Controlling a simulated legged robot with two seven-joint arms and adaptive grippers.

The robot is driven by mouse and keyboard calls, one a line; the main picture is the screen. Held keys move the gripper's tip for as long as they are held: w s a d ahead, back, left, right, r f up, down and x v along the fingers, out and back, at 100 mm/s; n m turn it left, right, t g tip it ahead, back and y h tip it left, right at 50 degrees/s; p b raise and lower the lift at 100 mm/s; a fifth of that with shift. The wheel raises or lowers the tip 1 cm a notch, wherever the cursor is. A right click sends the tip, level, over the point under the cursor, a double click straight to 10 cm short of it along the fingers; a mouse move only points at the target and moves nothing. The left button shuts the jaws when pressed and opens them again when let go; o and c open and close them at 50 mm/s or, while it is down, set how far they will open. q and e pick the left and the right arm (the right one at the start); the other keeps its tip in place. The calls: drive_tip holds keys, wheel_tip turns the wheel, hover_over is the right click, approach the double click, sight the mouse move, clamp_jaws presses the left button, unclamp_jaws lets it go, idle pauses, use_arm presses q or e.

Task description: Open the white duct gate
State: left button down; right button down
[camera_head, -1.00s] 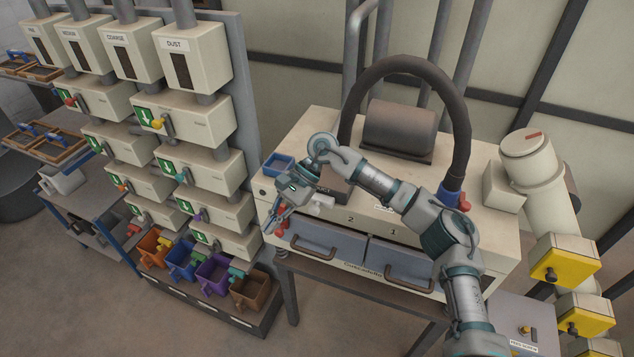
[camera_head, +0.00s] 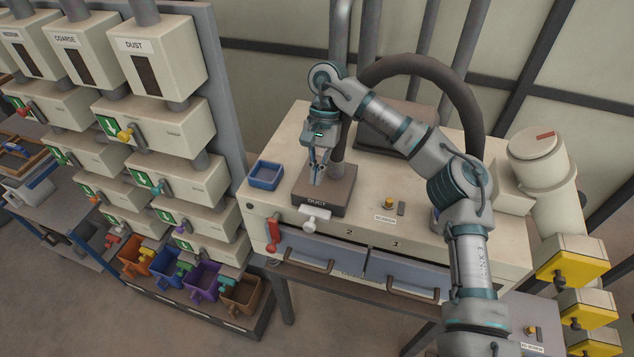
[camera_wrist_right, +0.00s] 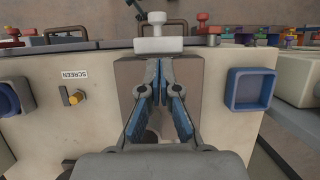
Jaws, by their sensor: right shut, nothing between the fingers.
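The white duct gate handle (camera_head: 314,217) sticks out at the front of a brown block (camera_head: 334,197) marked DUCT on the cream machine top. In the right wrist view the white handle (camera_wrist_right: 158,45) lies just beyond the fingertips. My right gripper (camera_head: 316,182) points down over the brown block, behind the handle. Its fingers (camera_wrist_right: 160,67) are shut and empty. Whether the fingertips touch the block or the handle is hard to tell. My left gripper is not in view.
A blue tray (camera_head: 265,175) sits left of the block. A yellow knob (camera_head: 389,203) is to the right. A thick dark hose (camera_head: 465,95) arches behind my arm.

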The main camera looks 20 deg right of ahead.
sight(311, 213)
drive_tip(key=x, duration=0.2)
drive_tip(key=a+p+x, duration=0.1)
drive_tip(key=x, duration=0.4)
drive_tip(key=shift+s+a+r, duration=0.25)
drive_tip(key=shift+s, duration=0.2)
drive_tip(key=shift+f, duration=0.6)
drive_tip(key=shift+d+f, duration=0.15)
drive_tip(key=shift+d, duration=0.05)
drive_tip(key=shift+s+d, duration=0.1)
